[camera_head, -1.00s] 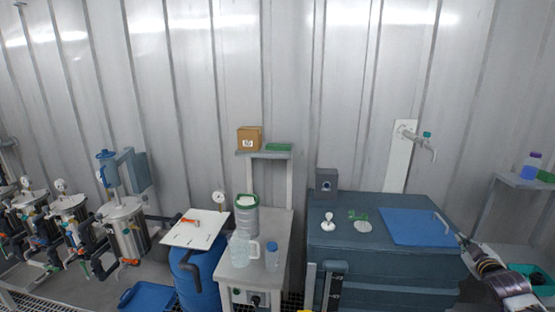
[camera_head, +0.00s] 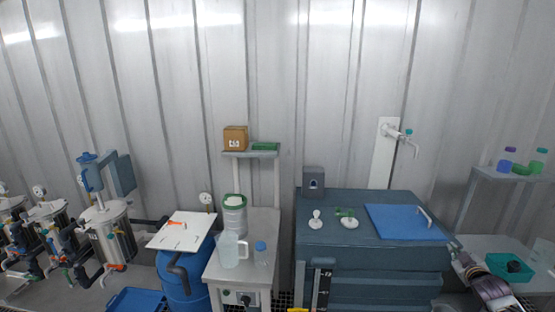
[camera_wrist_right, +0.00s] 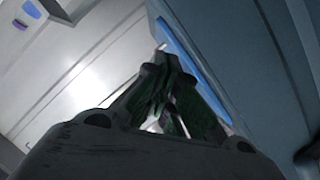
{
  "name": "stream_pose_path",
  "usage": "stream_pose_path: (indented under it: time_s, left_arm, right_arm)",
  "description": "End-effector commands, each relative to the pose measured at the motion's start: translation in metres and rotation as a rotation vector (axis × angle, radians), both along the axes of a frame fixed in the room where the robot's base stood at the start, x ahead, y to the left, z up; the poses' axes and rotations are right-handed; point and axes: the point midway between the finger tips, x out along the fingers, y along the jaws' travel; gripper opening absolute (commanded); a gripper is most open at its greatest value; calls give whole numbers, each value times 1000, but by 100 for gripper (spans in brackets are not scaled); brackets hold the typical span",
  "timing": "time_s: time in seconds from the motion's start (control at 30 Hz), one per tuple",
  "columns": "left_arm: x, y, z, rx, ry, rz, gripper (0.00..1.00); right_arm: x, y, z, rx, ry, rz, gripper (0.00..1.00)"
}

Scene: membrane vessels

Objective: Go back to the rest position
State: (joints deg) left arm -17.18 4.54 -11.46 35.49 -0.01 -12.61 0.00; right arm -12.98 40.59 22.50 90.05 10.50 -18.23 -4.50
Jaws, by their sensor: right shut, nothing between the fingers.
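My right gripper (camera_head: 456,250) is at the lower right of the head view, beside the right edge of the dark blue-grey cabinet (camera_head: 375,262). Its fingers (camera_wrist_right: 165,82) are shut and empty in the right wrist view. A blue mat (camera_head: 400,222) with a pale handle lies on the cabinet top, left of the gripper; its blue edge also shows in the wrist view (camera_wrist_right: 190,60). Whether the gripper touches the cabinet cannot be told. My left gripper is in neither view.
A grey shelf (camera_head: 507,174) with bottles stands at the right, above a green basket (camera_head: 509,266). White fittings (camera_head: 316,219) and a grey box (camera_head: 313,181) stand on the cabinet.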

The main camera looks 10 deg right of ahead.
Motion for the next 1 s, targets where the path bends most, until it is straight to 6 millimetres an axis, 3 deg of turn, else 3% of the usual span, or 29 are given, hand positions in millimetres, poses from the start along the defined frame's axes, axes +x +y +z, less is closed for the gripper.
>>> stream_pose_path:
  time_s: [0.2,0.47,0.77,1.0]
  left_arm:
    - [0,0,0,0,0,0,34]
    - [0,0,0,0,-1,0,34]
    - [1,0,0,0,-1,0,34]
    - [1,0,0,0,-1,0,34]
  right_arm:
    - [-26,-19,-88,42,109,-49,0]
    - [-71,-17,-199,104,250,-93,0]
    - [-136,11,-319,172,417,-120,0]
    - [-196,50,-404,225,550,-128,0]
